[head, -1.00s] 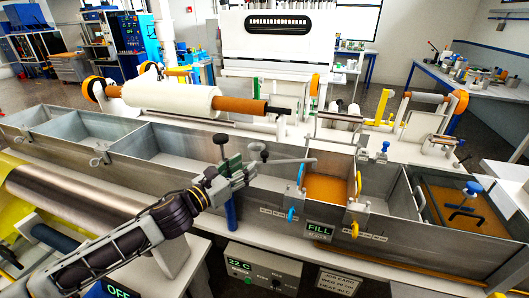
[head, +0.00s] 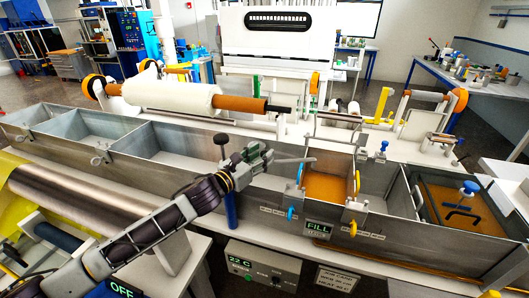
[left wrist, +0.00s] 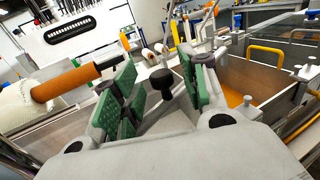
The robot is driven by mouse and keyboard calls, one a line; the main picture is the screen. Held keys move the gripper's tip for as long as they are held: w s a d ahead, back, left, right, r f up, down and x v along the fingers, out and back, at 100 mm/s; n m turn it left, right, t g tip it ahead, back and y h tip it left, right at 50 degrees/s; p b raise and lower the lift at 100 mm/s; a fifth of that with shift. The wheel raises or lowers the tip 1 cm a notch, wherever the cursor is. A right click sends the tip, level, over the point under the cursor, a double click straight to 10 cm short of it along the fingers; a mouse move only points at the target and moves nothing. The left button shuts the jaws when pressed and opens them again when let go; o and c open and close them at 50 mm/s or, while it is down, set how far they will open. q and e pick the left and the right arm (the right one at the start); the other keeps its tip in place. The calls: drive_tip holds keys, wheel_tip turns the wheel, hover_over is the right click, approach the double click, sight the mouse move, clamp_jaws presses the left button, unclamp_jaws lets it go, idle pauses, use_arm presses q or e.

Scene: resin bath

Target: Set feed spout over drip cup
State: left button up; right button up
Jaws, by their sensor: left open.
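The feed spout (head: 292,160) is a thin grey pipe. Its bent tip is near the left edge of the orange resin compartment. My left gripper (head: 258,157) is open at the spout's near end. In the left wrist view, a black knob (left wrist: 162,80) stands between the open green pads of the left gripper (left wrist: 158,88); I see a gap on both sides of it. I cannot make out the drip cup. My right gripper is out of view.
The long steel trough (head: 100,158) has several compartments; one holds orange resin (head: 327,188). Blue (head: 290,213) and yellow (head: 357,182) handles stand beside it. A white roll on an orange core (head: 238,105) lies behind. The FILL sign (head: 318,227) is on the front wall.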

use_arm(q)
drive_tip(key=shift+x, duration=1.15)
drive_tip(key=shift+c, duration=0.2)
clamp_jaws()
